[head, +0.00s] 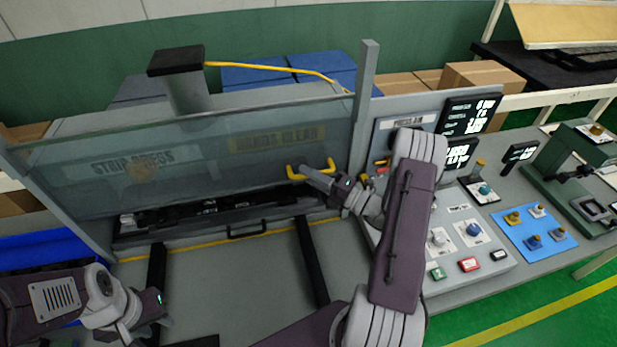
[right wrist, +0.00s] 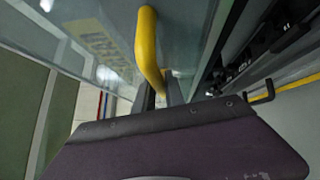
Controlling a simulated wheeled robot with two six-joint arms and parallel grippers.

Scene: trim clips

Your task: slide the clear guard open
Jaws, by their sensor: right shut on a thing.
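The clear guard (head: 215,160) is a see-through panel across the front of the strip press, with "STRIP PRESS" and "HANDS CLEAR" labels showing on or through it. Its yellow handle (head: 312,170) sits near the lower right of the panel. My right gripper (head: 306,172) is shut on this handle. In the right wrist view the yellow handle (right wrist: 149,50) runs down between the fingers. Below the guard's lower edge, a dark strip fixture (head: 215,218) shows in a gap. My left gripper (head: 150,335) is low at the left, away from the guard; its fingertips are unclear.
A grey post (head: 362,110) stands at the guard's right end. Right of it is a control panel (head: 470,245) with knobs and buttons. A blue bin (head: 40,250) lies at the left. The bench in front has two dark rails and a small black handle (head: 247,231).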

